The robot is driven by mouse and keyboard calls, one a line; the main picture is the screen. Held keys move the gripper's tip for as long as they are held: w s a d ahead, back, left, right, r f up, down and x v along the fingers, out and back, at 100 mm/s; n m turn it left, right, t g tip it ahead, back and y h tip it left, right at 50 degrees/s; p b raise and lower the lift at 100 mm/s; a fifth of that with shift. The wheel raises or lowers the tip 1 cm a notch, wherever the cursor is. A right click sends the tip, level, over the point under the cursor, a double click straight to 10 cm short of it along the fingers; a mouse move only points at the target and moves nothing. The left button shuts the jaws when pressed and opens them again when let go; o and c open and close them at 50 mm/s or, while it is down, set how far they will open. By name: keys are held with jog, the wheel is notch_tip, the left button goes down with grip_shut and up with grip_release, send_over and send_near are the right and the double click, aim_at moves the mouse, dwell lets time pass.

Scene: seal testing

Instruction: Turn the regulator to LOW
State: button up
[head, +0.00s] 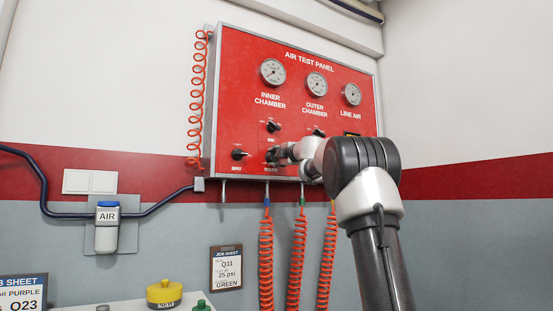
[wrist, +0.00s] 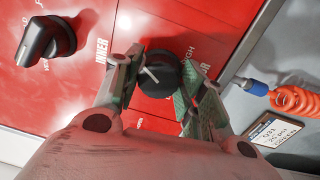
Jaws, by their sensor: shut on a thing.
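The red air test panel (head: 235,100) hangs on the wall in the head view, with gauges along its top and black knobs below. My gripper (head: 274,156) is at the lower left of the panel, in front of a knob it partly hides. In the wrist view my gripper (wrist: 157,78) is shut on a round black regulator knob (wrist: 158,76), with one finger on either side. The knob's white pointer line slants toward the upper left of that picture. A label ending in "GH" shows beside it; the other setting labels are hidden or unreadable.
Another black knob (wrist: 48,42) is close by, at the upper left in the wrist view. Orange coiled hoses (head: 266,250) hang below the panel. A job sheet (head: 227,268) and a blue-capped air unit (head: 106,228) are on the wall.

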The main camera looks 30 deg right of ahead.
jog(key=n, duration=0.4)
jog(key=shift+n+y, duration=0.3)
jog(key=shift+n, duration=0.1)
jog(key=n, duration=0.8)
jog(key=shift+a+n, duration=0.1)
jog(key=shift+n, duration=0.2)
jog(key=n, duration=0.3)
jog(key=shift+n+y, duration=0.3)
jog(key=shift+n, duration=0.1)
jog(key=n, duration=0.4)
jog(key=shift+a+g, duration=0.1)
jog(key=shift+g, duration=0.2)
jog(key=n, duration=0.8)
jog(key=shift+a, duration=0.1)
jog(key=shift+n+g, duration=0.3)
jog(key=shift+n, duration=1.8)
